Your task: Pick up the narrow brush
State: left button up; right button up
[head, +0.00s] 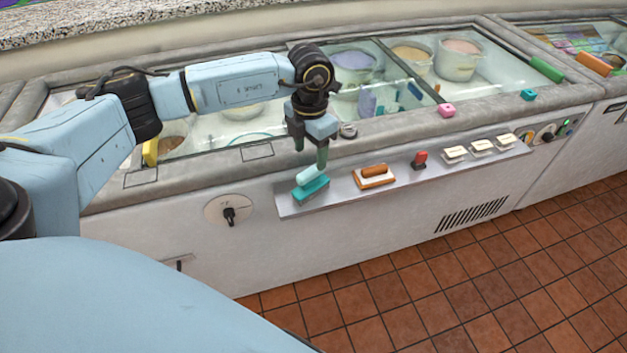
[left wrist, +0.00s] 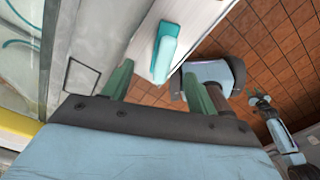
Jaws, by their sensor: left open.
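A teal brush (head: 311,188) with a lighter teal grip on top lies at the left end of the metal shelf on the freezer front. My left gripper (head: 310,152) is open and empty, fingers down, just above the teal brush. A small dark shape at the right of that view may be my right gripper (left wrist: 264,104).
The shelf (head: 335,196) also holds a red-topped item (head: 419,160) and several white blocks. A knob (head: 229,214) sits left of the shelf. The tiled floor (head: 420,290) in front is clear.

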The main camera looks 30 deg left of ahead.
aim_at(311, 185)
pick_arm(q)
notch_tip(311, 185, down, 3)
jog(key=shift+f, duration=0.85)
jog(key=f, duration=0.3)
jog(key=f+b, duration=0.1)
jog(key=shift+s+d+f, duration=0.25)
jog(key=shift+s+f, duration=0.1)
jog(key=shift+f, duration=0.05)
pick_arm(e)
jog(key=shift+w+d+f, duration=0.45)
jog(key=shift+w+d, duration=0.15)
jog(key=shift+d, duration=0.05)
